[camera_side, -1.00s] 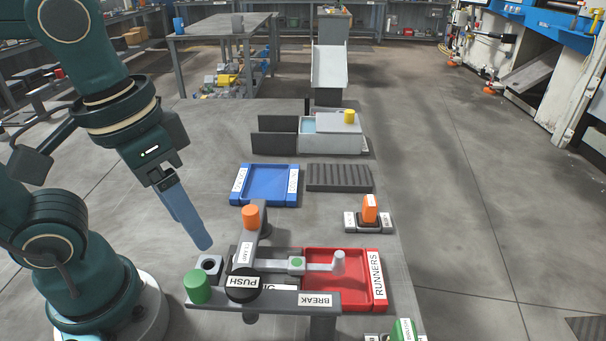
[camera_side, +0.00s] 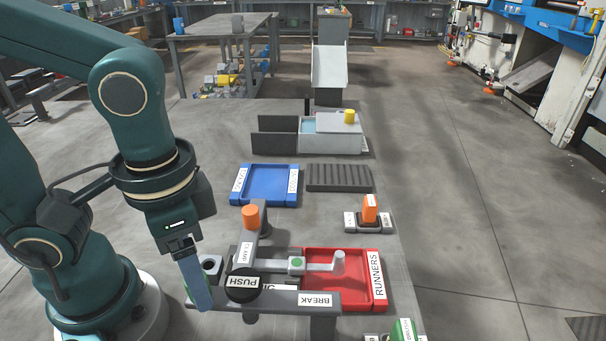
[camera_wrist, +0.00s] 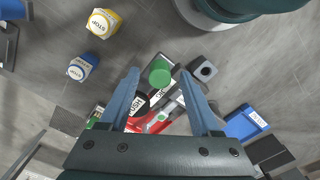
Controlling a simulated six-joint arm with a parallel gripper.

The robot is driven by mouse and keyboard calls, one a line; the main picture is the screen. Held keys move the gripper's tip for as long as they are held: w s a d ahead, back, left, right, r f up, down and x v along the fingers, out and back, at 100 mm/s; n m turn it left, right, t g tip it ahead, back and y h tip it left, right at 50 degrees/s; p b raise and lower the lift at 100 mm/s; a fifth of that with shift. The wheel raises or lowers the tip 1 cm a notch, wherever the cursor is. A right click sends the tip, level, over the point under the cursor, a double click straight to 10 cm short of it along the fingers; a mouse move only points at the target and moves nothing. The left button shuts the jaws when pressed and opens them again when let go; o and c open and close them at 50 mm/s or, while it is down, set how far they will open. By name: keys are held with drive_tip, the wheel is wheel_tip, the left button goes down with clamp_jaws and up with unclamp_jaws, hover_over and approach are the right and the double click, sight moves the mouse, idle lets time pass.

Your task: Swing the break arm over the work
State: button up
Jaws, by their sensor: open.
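The break arm (camera_side: 275,298) is a grey bar labelled BREAK, lying across the front of the fixture in the side view, with a black PUSH pad (camera_side: 243,288) beside it. My gripper (camera_side: 202,303) is open, pointing down at the bar's left end. Contact with the knob cannot be told. The work, a grey piece with a green dot (camera_side: 297,263), lies behind the bar, under the clamp (camera_side: 246,250) with its orange knob (camera_side: 250,217).
A red RUNNERS tray (camera_side: 376,290) is right of the fixture, a blue tray (camera_side: 268,198) behind it. An orange switch (camera_side: 369,210) and a green one (camera_side: 403,331) stand at the right. Yellow (camera_wrist: 103,22) and blue (camera_wrist: 82,66) STOP buttons show in the wrist view.

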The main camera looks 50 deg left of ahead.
clamp_jaws()
idle(1.4)
